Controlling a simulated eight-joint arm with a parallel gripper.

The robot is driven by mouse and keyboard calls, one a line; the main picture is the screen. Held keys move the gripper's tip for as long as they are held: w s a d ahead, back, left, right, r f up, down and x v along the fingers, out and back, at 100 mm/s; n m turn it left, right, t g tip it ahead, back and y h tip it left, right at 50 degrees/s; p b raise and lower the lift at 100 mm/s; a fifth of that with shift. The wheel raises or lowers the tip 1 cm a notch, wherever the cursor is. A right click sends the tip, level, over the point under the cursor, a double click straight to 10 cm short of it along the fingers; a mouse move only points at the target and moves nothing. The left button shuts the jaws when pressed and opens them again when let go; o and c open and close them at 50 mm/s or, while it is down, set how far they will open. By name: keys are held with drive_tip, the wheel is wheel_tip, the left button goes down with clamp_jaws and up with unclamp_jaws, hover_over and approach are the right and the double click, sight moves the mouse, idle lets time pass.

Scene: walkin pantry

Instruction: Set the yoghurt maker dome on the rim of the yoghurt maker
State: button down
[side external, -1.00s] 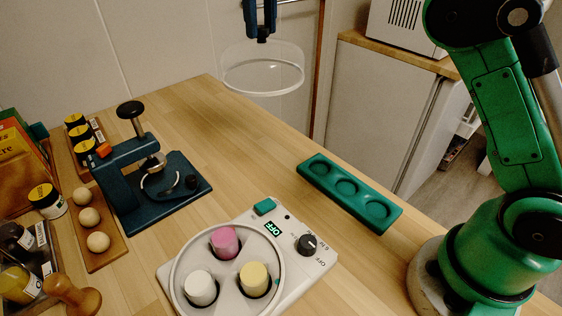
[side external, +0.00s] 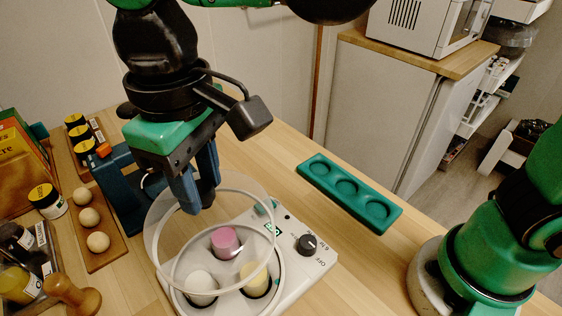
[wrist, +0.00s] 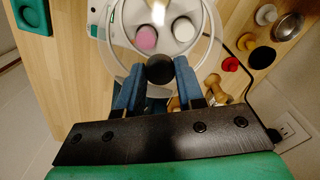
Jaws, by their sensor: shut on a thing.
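The clear yoghurt maker dome (side external: 158,232) with a pale rim hangs from my gripper (side external: 203,196), whose blue fingers are shut on its knob. In the side view the dome overlaps the yoghurt maker (side external: 302,262) and appears above it, shifted toward the far left; whether any part touches is unclear. The yoghurt maker holds a pink jar (side external: 225,241), a white jar (side external: 201,287) and a yellow jar (side external: 254,279). In the wrist view the dark knob (wrist: 160,69) sits between my fingertips, with the pink jar (wrist: 146,38) and white jar (wrist: 183,29) beyond it.
A green tray (side external: 391,217) with round hollows lies right of the yoghurt maker. A blue press (side external: 122,199) stands behind my gripper, partly hidden. A board with eggs (side external: 108,254), jars and a wooden-handled tool (side external: 72,296) are at left. Bare wood lies between press and green tray.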

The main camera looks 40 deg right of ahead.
drive_tip(key=shift+s+a+f, duration=0.1)
drive_tip(key=shift+s+f, duration=0.35)
drive_tip(key=shift+f, duration=2.95)
drive_tip(key=shift+f, duration=0.5)
unclamp_jaws()
drive_tip(key=shift+r, duration=3.5)
